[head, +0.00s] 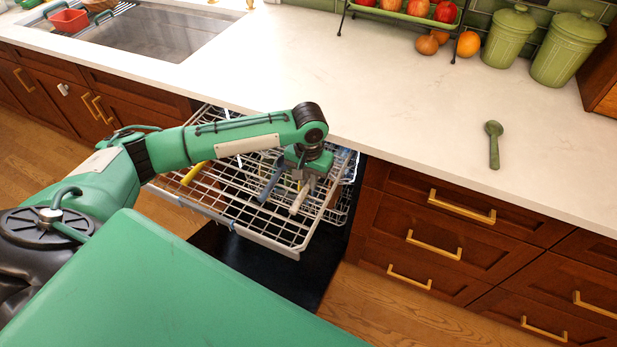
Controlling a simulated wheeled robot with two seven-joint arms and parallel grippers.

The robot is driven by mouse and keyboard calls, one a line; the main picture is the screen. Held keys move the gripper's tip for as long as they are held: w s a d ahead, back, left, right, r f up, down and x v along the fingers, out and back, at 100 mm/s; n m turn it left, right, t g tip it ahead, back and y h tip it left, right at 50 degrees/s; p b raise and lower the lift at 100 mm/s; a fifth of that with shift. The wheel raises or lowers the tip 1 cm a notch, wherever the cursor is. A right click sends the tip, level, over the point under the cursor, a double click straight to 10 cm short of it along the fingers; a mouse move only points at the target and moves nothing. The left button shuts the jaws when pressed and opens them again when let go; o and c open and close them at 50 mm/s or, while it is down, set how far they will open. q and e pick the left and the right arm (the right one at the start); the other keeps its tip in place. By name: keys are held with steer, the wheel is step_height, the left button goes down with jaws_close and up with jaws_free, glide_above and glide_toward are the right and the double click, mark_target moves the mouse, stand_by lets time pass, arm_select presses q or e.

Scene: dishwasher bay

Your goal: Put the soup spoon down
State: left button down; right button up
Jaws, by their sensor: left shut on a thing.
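My left gripper (303,180) points down over the pulled-out dishwasher rack (262,237), near its right side. It is shut on a slim pale beige utensil (298,200), which slants down to the left at the rack's wires. I cannot tell whether this utensil is the soup spoon, since no bowl shows. I also cannot tell whether it touches the wires. A green spoon-shaped thing (493,146) lies on the countertop at the right, well away from the gripper. My right gripper is not in view.
A blue-grey piece (270,183) and a yellow piece (194,173) show at the rack. The white countertop (400,95) is mostly clear. Green canisters (508,38) and a fruit rack (408,16) stand at its back. The sink (160,32) is at upper left.

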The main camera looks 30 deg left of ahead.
mark_target(309, 182)
arm_select(q)
steer(key=c, duration=1.4)
jaws_free()
steer(key=shift+o, duration=0.2)
step_height(309, 182, up, 12)
steer(key=shift+r+b, duration=0.15)
steer(key=shift+b, duration=0.15)
steer(key=shift+w, duration=0.1)
